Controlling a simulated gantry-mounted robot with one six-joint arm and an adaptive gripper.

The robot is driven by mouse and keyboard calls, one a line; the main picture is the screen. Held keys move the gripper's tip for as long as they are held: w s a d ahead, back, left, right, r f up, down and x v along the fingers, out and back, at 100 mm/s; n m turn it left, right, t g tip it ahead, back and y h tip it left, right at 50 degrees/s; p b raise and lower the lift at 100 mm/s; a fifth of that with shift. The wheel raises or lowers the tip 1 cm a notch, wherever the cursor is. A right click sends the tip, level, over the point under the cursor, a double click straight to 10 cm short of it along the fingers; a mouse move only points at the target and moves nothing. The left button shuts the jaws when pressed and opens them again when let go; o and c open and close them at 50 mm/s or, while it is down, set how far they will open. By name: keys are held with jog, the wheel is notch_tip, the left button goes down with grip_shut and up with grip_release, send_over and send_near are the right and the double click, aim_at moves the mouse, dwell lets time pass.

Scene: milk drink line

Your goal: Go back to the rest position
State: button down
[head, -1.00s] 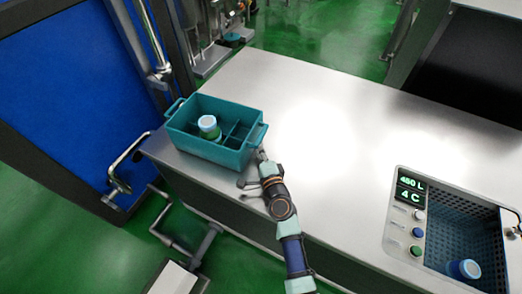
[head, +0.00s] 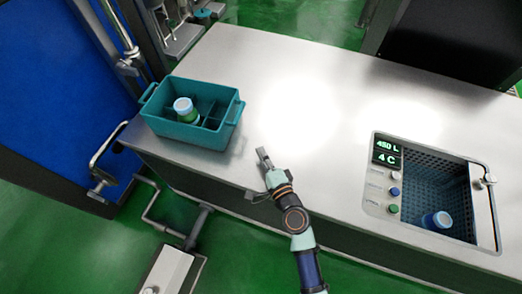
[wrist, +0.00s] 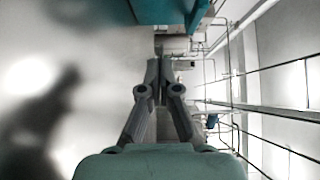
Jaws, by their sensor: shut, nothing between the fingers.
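My gripper (head: 263,155) is shut and empty. In the head view it is above the front part of the steel counter, to the right of the teal crate and apart from it. The wrist view shows the gripper (wrist: 160,65) with its two fingers together and nothing between them. My arm reaches up from the lower edge of the head view.
The teal crate (head: 168,127) stands at the counter's (head: 290,75) left end, with a bottle (head: 184,108) in one compartment. A recessed basin (head: 455,192) at right holds another bottle (head: 437,220). The counter between crate and basin is clear.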

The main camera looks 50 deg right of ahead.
jog(key=w+a+r+n+g+y+p, duration=0.3)
jog(key=a+r+n+y+p, duration=0.7)
jog(key=a+r+n, duration=1.55)
jog(key=s+a+r+m+h+p, duration=0.1)
jog(key=s+r+p, duration=0.1)
jog(key=r+p, duration=1.8)
jog(key=s+a+r+m+h+p, duration=0.1)
jog(key=s+a+r+p, duration=0.1)
jog(key=r+p, duration=1.7)
jog(key=shift+a+r+m+g+h+p, duration=0.3)
jog(key=shift+r+m+p, duration=0.1)
jog(key=shift+r, duration=0.35)
